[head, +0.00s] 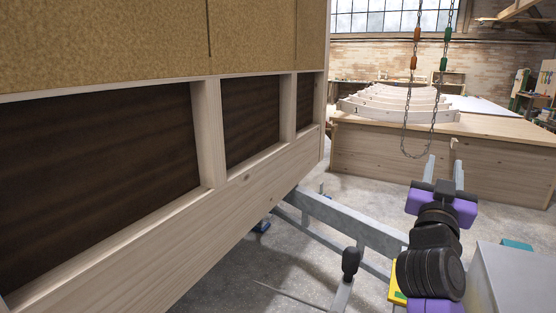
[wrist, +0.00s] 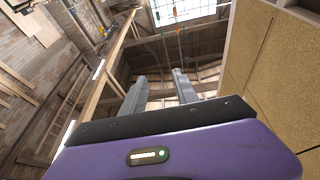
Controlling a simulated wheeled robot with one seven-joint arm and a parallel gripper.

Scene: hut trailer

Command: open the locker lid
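My gripper (head: 444,170) points up and away at the right of the head view, on the end of my black and purple arm. Its two grey fingers stand apart with nothing between them. They also show in the wrist view (wrist: 159,85), with rafters and a window far behind. A plain grey box-like thing (head: 515,285) is cut off at the lower right of the head view. It may be the locker, but I cannot tell. I see no lid edge or handle on it. My arm stands just left of it in the picture, and the gripper is apart from it.
The hut's timber-framed wall (head: 250,175) fills the left. A grey metal trailer drawbar (head: 345,222) with a black-knobbed lever (head: 350,264) runs low across the middle. Chains (head: 434,100) hang beyond my gripper, before a wooden bench (head: 380,160). Concrete floor shows between.

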